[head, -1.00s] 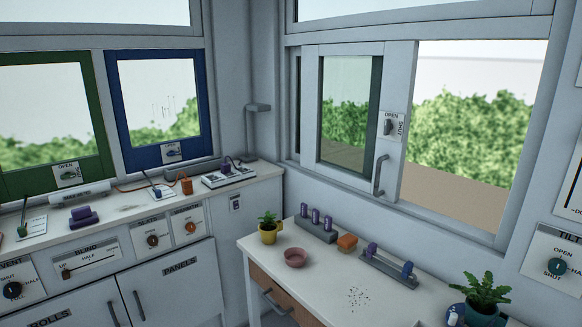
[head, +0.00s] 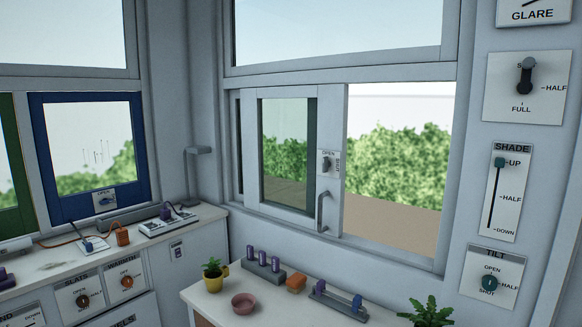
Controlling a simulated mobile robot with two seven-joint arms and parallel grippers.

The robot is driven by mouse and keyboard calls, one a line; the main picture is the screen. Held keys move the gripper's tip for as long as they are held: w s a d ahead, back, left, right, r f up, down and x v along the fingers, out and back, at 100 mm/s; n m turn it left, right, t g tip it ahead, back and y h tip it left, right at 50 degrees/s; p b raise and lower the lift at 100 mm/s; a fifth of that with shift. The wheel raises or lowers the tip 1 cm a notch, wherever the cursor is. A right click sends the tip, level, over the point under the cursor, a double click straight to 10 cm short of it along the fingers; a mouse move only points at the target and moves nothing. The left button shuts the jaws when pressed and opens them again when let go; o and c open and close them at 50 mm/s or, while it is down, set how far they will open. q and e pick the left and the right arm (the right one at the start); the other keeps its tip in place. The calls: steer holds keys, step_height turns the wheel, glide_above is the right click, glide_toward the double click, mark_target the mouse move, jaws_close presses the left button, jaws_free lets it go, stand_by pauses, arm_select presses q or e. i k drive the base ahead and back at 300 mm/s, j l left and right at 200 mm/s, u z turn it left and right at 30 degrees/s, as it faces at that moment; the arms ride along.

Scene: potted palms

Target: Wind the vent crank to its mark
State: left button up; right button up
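A crank-like dark handle (head: 526,76) sits on a white plate (head: 550,105) on the wall at the upper right. The plate reads HALF at its right and FULL at its bottom; a label at the top is mostly hidden behind the handle. The handle points roughly up. No name reading VENT shows on this plate, so I cannot tell if it is the vent crank. No other vent control is in view now. Neither of my grippers is in view.
Below that plate are a SHADE slider (head: 499,163) at UP and a TILT knob (head: 489,283). SLATS (head: 83,300) and WARMTH (head: 127,282) knobs are at lower left. A counter with a yellow potted plant (head: 213,277) and pink bowl (head: 243,303) stands below the window.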

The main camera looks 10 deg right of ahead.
mark_target(525, 86)
steer(key=z, duration=1.5)
